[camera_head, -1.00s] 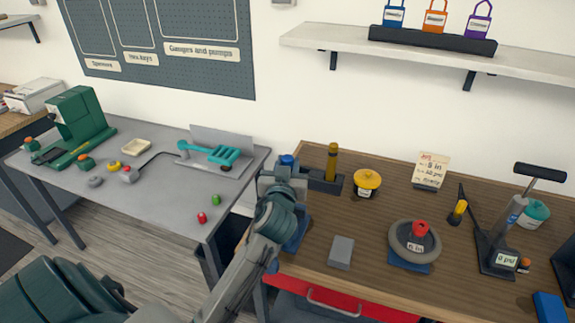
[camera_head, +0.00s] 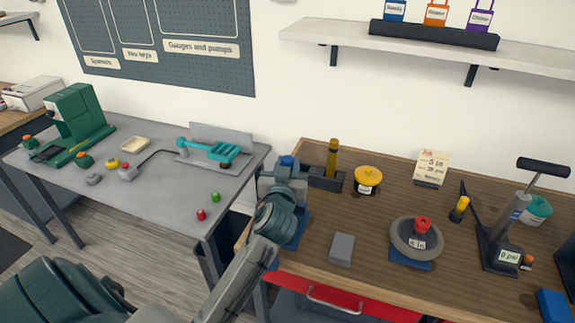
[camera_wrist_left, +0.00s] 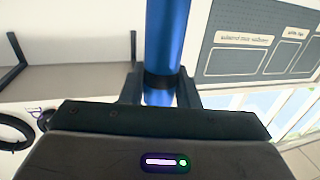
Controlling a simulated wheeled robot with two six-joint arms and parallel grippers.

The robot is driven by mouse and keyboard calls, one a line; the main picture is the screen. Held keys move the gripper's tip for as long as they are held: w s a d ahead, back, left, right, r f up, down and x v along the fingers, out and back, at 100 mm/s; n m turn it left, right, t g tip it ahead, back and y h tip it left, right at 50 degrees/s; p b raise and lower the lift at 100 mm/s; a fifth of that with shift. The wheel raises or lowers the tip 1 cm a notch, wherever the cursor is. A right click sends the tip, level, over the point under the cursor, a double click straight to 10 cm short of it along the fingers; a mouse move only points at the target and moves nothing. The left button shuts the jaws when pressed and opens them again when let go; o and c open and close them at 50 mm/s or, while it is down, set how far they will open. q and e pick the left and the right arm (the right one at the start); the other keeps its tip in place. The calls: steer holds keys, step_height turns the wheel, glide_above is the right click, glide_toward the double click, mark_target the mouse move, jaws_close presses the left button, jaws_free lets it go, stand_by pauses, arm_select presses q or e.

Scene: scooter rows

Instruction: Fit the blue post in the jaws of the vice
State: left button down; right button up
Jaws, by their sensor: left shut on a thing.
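My left gripper (camera_head: 284,172) is at the left end of the wooden bench, mostly seen from behind its own wrist. It is shut on the blue post (camera_wrist_left: 166,35), which stands out between the two fingers in the left wrist view. In the head view only the post's blue top (camera_head: 287,160) shows above the gripper. A blue base (camera_head: 300,229) at the bench's left edge, perhaps the vice's, is partly hidden by my arm. I cannot make out the vice jaws or whether the post touches them. My right gripper is not in view.
A dark holder (camera_head: 326,181) with an upright bronze post (camera_head: 332,155) stands just right of the gripper. A yellow-topped pot (camera_head: 368,178), grey block (camera_head: 342,248), small wheel (camera_head: 402,238) and pump (camera_head: 503,232) stand further right. A grey table (camera_head: 165,186) is at left.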

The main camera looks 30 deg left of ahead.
arm_select(q)
steer(key=shift+f+b, duration=0.6)
steer(key=shift+f, duration=0.05)
steer(key=shift+f+b, duration=1.35)
steer(key=shift+f, duration=0.15)
steer(key=c, duration=1)
jaws_free()
steer(key=b+v, duration=0.3)
steer(key=v, duration=0.8)
steer(key=shift+b, duration=0.3)
